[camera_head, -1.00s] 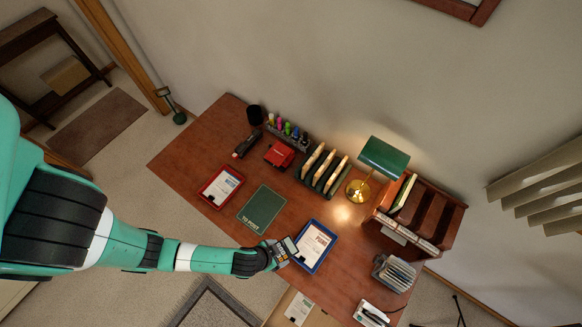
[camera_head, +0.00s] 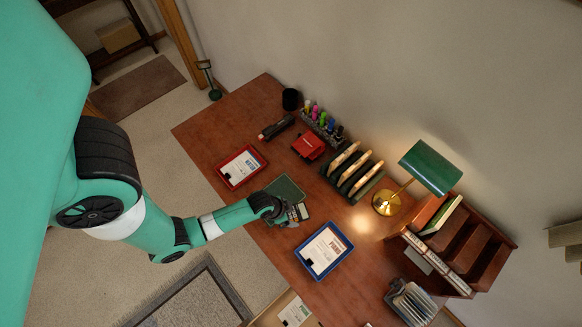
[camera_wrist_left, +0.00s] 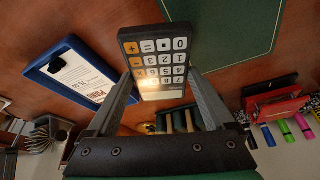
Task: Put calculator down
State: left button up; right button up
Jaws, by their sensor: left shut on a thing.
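My left gripper (camera_head: 291,213) is shut on the calculator (camera_head: 302,210), above the desk's front part. In the left wrist view the calculator (camera_wrist_left: 158,62) is dark with white and orange keys and is gripped between the two fingers (camera_wrist_left: 165,88). Its keys face the wrist camera. The green mat (camera_head: 286,186) lies just beyond the gripper, its near part hidden by the gripper and calculator. The mat also shows behind the calculator in the left wrist view (camera_wrist_left: 230,25). I cannot tell whether the calculator touches the desk or mat. My right gripper is not in view.
A red item (camera_head: 308,146), marker rack (camera_head: 322,128), file sorter (camera_head: 352,171) and green lamp (camera_head: 430,168) stand behind. The desk's left end (camera_head: 225,125) is clear.

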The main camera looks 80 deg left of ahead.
pick_arm(q)
jog(key=shift+w+a+f, duration=0.25)
jog(key=shift+a+f, duration=0.35)
jog(key=shift+f, duration=0.05)
jog(key=shift+a+f+b, duration=0.2)
jog(key=shift+f+b, duration=0.3)
jog(key=shift+f, duration=1.25)
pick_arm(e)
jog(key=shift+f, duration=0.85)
pick_arm(q)
jog(key=shift+f, duration=0.15)
jog(key=o, duration=1.2)
jog(key=shift+c, duration=0.2)
jog(key=shift+r, duration=0.3)
jog(key=p+v, duration=0.7)
jog(key=v, duration=0.3)
jog(key=shift+r, duration=0.4)
jog(key=shift+s+r+p, duration=0.3)
jog(key=shift+r+p, duration=0.15)
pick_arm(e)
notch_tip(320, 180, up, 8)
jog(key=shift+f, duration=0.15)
